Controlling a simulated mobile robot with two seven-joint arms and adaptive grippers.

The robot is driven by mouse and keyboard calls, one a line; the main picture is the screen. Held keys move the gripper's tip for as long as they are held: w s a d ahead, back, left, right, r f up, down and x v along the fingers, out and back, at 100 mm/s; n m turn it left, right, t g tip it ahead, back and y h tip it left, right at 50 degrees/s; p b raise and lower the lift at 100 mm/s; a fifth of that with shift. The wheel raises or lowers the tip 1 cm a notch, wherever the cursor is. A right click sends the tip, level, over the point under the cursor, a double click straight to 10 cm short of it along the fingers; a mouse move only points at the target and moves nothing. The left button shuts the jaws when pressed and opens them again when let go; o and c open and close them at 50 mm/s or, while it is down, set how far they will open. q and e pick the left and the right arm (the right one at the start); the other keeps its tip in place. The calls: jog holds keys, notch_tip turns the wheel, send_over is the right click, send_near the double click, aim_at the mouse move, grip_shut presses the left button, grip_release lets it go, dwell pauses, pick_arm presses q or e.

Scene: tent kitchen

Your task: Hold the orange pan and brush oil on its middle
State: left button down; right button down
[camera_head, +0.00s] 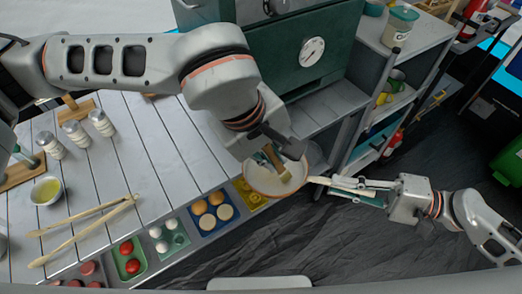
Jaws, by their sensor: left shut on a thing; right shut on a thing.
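The orange pan (262,184) has a pale inside and a thin orange rim. It is at the table's right edge, with its handle pointing right. My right gripper (345,187) comes in from the right and is shut on the handle. My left gripper (272,148) is over the pan, shut on a brush (273,160) with a wooden-coloured part showing. The brush points down over the pan's inside. The arm hides part of the brush and of the pan's far side, and I cannot tell if the brush touches the pan. A bowl of yellow oil (46,191) stands on the table at the left.
Wooden tongs (85,230) lie on the slatted table (150,150). Several shakers (77,133) stand at the back left. Trays with eggs (211,211), white balls (168,239) and tomatoes (128,257) line the front edge. A green oven (300,55) and shelves (400,62) stand behind.

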pick_arm(q)
jog(key=shift+w+a, duration=2.6)
jog(key=shift+w, duration=0.7)
notch_tip(320, 180, up, 8)
dwell(0.7)
dwell(1.0)
jog(key=shift+w+d+f, duration=0.1)
